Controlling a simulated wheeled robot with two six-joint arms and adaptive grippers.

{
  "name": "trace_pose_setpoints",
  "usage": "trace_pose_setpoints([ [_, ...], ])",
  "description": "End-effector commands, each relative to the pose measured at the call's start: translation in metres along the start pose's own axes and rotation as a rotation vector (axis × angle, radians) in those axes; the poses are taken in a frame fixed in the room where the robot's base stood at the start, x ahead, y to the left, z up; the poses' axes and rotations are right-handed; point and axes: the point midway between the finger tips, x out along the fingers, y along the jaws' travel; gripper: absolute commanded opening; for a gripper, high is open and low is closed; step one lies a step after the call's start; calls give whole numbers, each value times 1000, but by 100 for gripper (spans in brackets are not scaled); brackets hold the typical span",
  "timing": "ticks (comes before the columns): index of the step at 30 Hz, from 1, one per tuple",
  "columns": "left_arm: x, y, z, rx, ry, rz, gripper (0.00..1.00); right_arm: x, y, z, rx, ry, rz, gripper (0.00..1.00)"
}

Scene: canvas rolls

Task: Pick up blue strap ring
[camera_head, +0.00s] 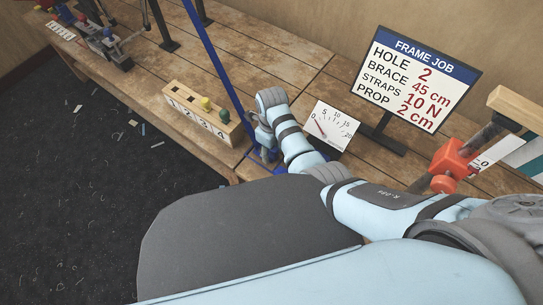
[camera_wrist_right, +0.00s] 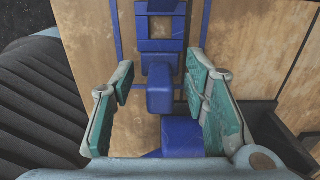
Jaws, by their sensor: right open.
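My right gripper (camera_head: 263,142) reaches down at the bench beside the foot of a tall blue post (camera_head: 217,70). In the right wrist view the right gripper (camera_wrist_right: 162,72) is open, its teal pads apart on either side of blue parts. A rounded blue block (camera_wrist_right: 160,90) lies between the pads, with a gap visible to each side. Beyond it a blue frame (camera_wrist_right: 160,46) has a square opening. A wider blue base (camera_wrist_right: 184,135) shows nearer the palm. I cannot tell for certain which blue part is the strap ring. My left gripper is not in view.
A wooden block numbered 1 to 4 (camera_head: 190,115) with pegs stands left of the gripper. A dial card (camera_head: 332,124) and a job sign (camera_head: 418,80) stand right. A red clamp (camera_head: 452,162) is farther right. Dark floor (camera_head: 75,190) lies beyond the bench edge.

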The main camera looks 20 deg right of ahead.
Motion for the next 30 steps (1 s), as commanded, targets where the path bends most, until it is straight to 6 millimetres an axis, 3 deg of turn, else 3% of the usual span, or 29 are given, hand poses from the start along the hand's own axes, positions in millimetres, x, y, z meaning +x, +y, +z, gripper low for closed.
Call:
trace_pose_setpoints([
  [5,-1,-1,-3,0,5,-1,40,-2,0,1,-1,-1,0,42],
  [13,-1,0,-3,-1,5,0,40,-2,0,1,-2,-1,0,0],
  [23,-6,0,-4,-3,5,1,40,-9,0,1,-1,-2,-1,0],
  [30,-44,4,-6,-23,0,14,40,-72,0,2,-1,-4,-1,0],
])
